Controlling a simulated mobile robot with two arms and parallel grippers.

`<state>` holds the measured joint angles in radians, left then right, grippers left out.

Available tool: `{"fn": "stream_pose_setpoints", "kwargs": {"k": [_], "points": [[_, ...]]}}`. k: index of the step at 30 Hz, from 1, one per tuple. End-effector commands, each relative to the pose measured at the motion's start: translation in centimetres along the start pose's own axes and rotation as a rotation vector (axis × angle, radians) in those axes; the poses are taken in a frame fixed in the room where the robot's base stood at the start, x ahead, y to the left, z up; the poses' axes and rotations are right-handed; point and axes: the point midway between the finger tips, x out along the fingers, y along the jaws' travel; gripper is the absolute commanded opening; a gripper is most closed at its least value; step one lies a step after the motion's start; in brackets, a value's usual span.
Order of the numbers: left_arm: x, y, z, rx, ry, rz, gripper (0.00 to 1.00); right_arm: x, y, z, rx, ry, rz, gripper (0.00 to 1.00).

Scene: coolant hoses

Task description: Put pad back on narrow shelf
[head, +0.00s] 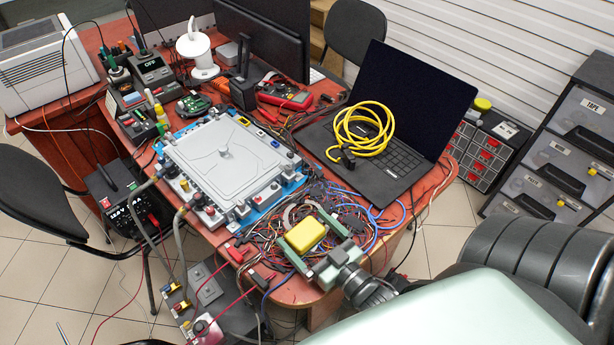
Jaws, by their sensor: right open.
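A yellow block (306,234), which may be the pad, lies over a tangle of wires near the front corner of the red table (222,238). My right gripper (299,228) reaches in from the lower right, with its green-grey fingers apart on either side of the yellow block. I cannot tell whether the fingers touch it. What lies directly under the block is hidden. I cannot make out a narrow shelf for certain. My left gripper is not in view.
A grey metal housing (220,160) on a blue base fills the table's middle. A laptop (390,150) with a coiled yellow cable (362,128) stands behind the wires. A grey drawer cabinet (560,145) is at the right. Loose wires (265,240) crowd the gripper; little table is free.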

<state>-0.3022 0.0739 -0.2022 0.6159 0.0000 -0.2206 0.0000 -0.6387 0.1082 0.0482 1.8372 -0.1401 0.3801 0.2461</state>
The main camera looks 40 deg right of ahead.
Motion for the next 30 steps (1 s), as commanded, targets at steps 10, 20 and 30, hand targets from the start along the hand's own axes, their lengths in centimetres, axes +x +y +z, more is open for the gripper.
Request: {"fn": "stream_pose_setpoints", "kwargs": {"k": [10,20,30], "points": [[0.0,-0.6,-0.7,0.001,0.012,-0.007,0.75,0.0,0.0,0.0,0.000,0.000,0.000,0.41],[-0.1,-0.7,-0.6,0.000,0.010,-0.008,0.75,0.0,0.0,-0.5,-0.001,0.001,0.000,0.34],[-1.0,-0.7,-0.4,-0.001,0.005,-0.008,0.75,-0.1,-0.1,-6.9,-0.001,0.005,-0.002,0.34]]}}
